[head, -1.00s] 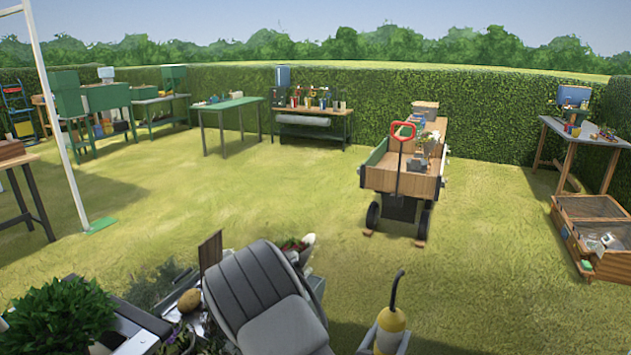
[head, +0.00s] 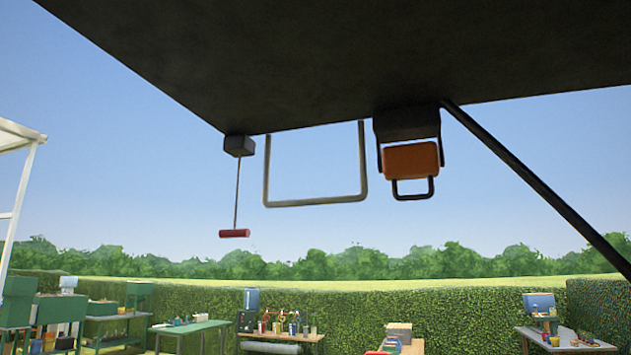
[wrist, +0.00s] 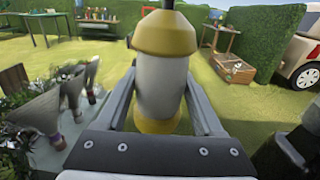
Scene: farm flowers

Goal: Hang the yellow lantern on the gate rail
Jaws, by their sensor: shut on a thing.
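The yellow lantern (wrist: 164,34) fills the middle of the wrist view, upright, with a yellow cap, a pale body and a yellow base. My gripper (wrist: 163,78) is shut on it, with one grey finger on each side of the body. The lantern's top is cut off by the frame edge. Neither the lantern nor my gripper shows in the head view now. I cannot identify a gate rail for certain in either view.
A dark overhead canopy (head: 330,60) carries a grey U-shaped bar (head: 315,202), a red pull handle (head: 234,233) and an orange box (head: 410,160). Work tables stand along the hedge (head: 450,305). In the wrist view, grass lies ahead and a car (wrist: 301,45) stands at right.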

